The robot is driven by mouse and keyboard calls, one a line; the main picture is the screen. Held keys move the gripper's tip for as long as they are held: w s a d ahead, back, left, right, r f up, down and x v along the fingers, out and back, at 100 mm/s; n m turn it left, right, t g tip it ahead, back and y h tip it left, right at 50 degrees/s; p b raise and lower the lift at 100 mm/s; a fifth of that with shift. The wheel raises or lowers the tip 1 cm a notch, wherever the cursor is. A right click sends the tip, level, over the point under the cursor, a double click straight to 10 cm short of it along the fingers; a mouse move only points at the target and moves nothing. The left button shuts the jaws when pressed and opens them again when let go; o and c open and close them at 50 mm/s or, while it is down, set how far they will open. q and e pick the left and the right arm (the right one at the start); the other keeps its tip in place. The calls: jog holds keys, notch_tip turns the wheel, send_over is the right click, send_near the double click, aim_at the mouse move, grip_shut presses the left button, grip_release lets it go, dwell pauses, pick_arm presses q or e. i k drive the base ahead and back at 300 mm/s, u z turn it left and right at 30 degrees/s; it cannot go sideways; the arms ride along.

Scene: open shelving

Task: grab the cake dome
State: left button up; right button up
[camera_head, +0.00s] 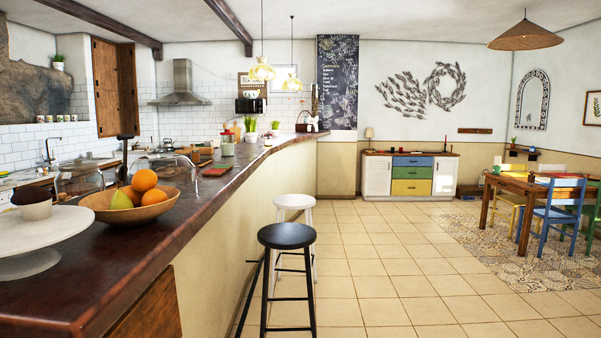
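A clear glass dome (163,170), which looks like the cake dome, stands on the dark wooden counter behind the fruit bowl. Its lower edge is partly hidden by the bowl and fruit. Another clear, rounded glass shape (76,180) shows further left on the counter; it is too faint to tell what it is. A white cake stand (38,236) is at the near left, with no dome over it. Neither of my grippers is in view.
A wooden bowl (150,210) with oranges and other fruit sits on the near counter (130,255). A black stool (286,238) and a white stool (295,202) stand along the counter. The tiled floor (385,285) to the right is clear.

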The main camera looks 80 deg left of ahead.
aim_at(177, 171)
jog(key=u, duration=1.95)
jog(key=i, duration=1.25)
jog(key=u, duration=0.55)
jog(key=i, duration=2.3)
jog(key=u, duration=1.2)
jog(key=i, duration=0.2)
jog(key=u, duration=0.15)
